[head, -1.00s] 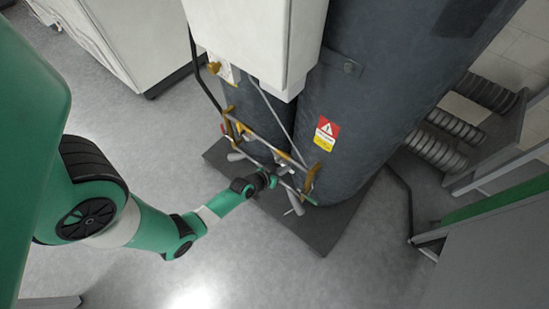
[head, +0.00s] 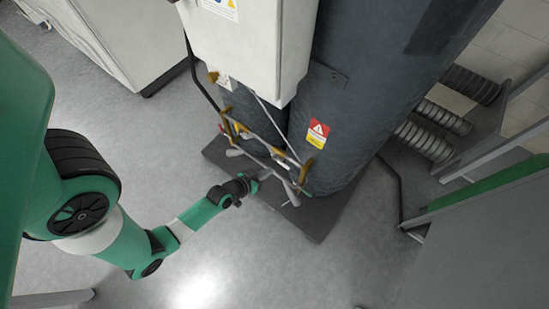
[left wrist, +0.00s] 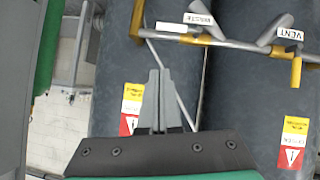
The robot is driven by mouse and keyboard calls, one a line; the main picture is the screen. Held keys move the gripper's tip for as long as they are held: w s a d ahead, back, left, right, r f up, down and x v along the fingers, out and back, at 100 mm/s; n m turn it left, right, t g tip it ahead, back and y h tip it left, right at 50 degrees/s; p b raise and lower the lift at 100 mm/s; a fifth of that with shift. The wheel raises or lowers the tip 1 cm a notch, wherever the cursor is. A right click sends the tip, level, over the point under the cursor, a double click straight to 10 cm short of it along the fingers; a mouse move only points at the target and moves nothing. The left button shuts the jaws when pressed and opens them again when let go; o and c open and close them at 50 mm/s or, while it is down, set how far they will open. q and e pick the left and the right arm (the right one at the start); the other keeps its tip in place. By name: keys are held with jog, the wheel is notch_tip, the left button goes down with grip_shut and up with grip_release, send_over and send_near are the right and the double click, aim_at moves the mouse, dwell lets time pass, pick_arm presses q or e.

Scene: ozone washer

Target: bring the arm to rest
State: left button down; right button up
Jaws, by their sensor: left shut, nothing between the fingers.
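My left arm (head: 195,222) reaches in from the left in the head view. Its gripper (head: 264,174) is beside the low pipework, and I cannot tell in this view whether it touches the pipes. In the left wrist view the two grey fingers (left wrist: 153,76) are together with nothing between them. The brass and grey pipework (head: 262,141) runs across the front of the dark tanks. In the left wrist view, grey valve handles (left wrist: 273,30) and white tags, one reading VENT (left wrist: 297,35), show beyond the fingertips. My right gripper is not in view.
Two dark tanks (head: 358,100) stand on a dark base plate (head: 315,222). A white box (head: 250,45) hangs on their front. A white cabinet (head: 115,42) is at the upper left, and a grey panel (head: 480,240) at the right. The floor (head: 160,140) between is open.

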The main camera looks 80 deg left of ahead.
pick_arm(q)
jog(key=shift+s+d+r, duration=0.25)
jog(key=shift+s, duration=0.1)
